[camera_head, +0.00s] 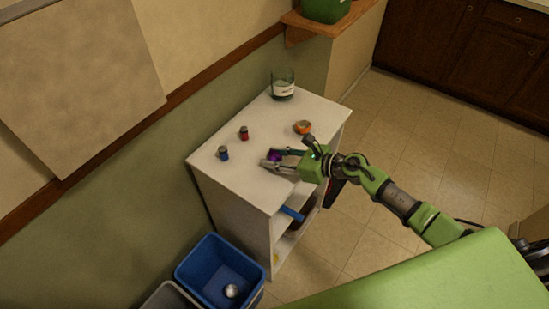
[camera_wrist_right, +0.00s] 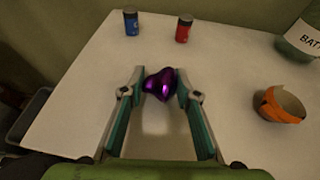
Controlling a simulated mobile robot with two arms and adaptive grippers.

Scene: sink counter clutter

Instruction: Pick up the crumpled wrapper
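The crumpled wrapper (camera_wrist_right: 159,84) is a shiny purple lump on the white top of the shelf unit. In the head view it shows as a small purple patch (camera_head: 274,156) between my right gripper's fingers. My right gripper (camera_head: 272,158) is over the shelf top, its fingers spread on either side of the wrapper. In the right wrist view the two fingertips (camera_wrist_right: 160,84) flank the wrapper closely; whether both touch it I cannot tell. My left gripper is not in view.
On the white shelf top (camera_head: 215,172) stand a blue battery (camera_head: 223,153), a red battery (camera_head: 244,133), an orange ring-shaped item (camera_head: 303,127) and a glass jar (camera_head: 283,86). A blue bin (camera_head: 247,268) with a silvery ball (camera_head: 231,291) stands on the floor at the front left.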

